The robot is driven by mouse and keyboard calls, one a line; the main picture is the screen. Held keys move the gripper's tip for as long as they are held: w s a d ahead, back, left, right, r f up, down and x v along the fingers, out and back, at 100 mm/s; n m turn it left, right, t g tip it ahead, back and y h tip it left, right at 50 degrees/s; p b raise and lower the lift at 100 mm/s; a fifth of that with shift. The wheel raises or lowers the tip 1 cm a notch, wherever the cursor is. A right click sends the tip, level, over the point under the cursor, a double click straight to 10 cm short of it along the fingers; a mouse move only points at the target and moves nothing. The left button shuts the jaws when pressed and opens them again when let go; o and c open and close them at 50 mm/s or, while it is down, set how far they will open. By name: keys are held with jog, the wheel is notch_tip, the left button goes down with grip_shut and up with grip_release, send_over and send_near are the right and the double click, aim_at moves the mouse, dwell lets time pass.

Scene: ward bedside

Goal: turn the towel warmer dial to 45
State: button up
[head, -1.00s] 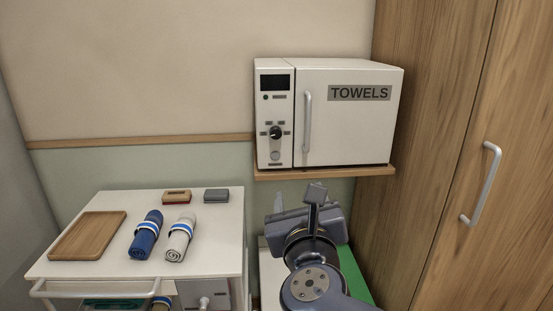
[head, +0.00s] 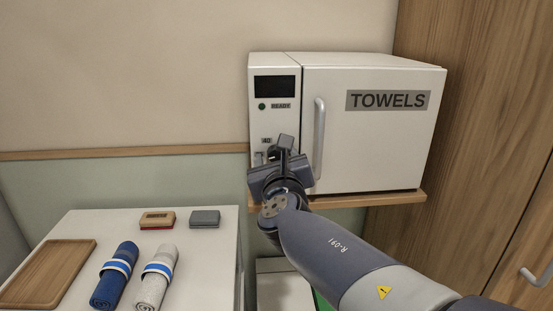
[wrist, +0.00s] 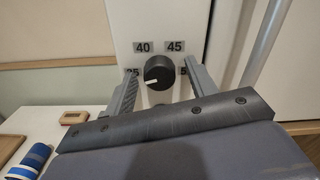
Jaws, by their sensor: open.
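The towel warmer (head: 375,135) is a white box on a wooden shelf, with a door marked TOWELS. Its black dial (wrist: 158,71) shows in the wrist view on the white front panel, with a white pointer mark aimed left, toward the partly hidden label at lower left. The label 40 (wrist: 143,47) is at upper left of the dial and the label 45 (wrist: 175,46) at upper right. My gripper (wrist: 158,80) is open, with one finger on each side of the dial and visible gaps. In the head view my gripper (head: 284,150) hides the dial.
The door handle (head: 319,138) stands out just right of the control panel, close to my gripper. A wooden wardrobe stands at right.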

jog(key=c, duration=1)
jog(key=shift+o, duration=0.2)
